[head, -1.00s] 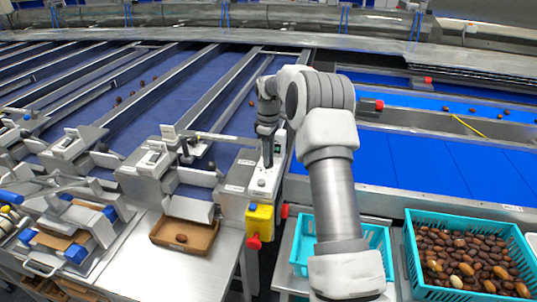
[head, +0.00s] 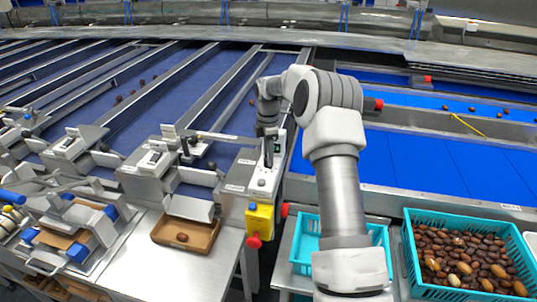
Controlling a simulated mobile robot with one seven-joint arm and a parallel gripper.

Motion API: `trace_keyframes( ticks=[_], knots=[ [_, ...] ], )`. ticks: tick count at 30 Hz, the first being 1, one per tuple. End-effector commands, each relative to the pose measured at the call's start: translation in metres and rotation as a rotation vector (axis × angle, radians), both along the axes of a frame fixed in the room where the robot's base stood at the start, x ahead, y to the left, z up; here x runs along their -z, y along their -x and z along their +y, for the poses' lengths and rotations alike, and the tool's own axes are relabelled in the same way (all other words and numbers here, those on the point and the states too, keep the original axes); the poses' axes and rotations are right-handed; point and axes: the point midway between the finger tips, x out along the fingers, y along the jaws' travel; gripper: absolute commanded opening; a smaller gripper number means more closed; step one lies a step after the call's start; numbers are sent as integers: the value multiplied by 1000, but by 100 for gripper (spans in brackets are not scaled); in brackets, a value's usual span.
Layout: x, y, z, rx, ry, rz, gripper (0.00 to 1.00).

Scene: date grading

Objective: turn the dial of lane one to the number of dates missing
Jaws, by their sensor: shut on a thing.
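My gripper (head: 268,160) points down at a small white control box (head: 262,182) on the metal housing at the near end of the lanes. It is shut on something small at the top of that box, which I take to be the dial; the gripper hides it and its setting. A small dark display (head: 277,148) shows beside the fingers, too small to read.
A yellow switch box (head: 262,220) with a red button hangs below the control box. A teal crate (head: 412,250) full of dates stands at the right, and another teal crate (head: 306,250) is partly behind my arm. Blue belts (head: 430,165) run behind.

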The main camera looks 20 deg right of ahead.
Motion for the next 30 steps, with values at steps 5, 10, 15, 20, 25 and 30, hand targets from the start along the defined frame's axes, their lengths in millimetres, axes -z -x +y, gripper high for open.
trace_keyframes(
  ticks=[5,10,15,20,25,30],
  knots=[
    [-1,-1,1,-16,-2,-4,0],
    [-1,-1,1,-17,-2,-4,0],
    [-1,-1,1,-17,-2,-4,0],
    [-1,-1,1,-17,-1,-3,66],
    [0,0,0,-16,-1,-1,68],
    [-2,0,0,-16,0,-1,68]
  ],
)
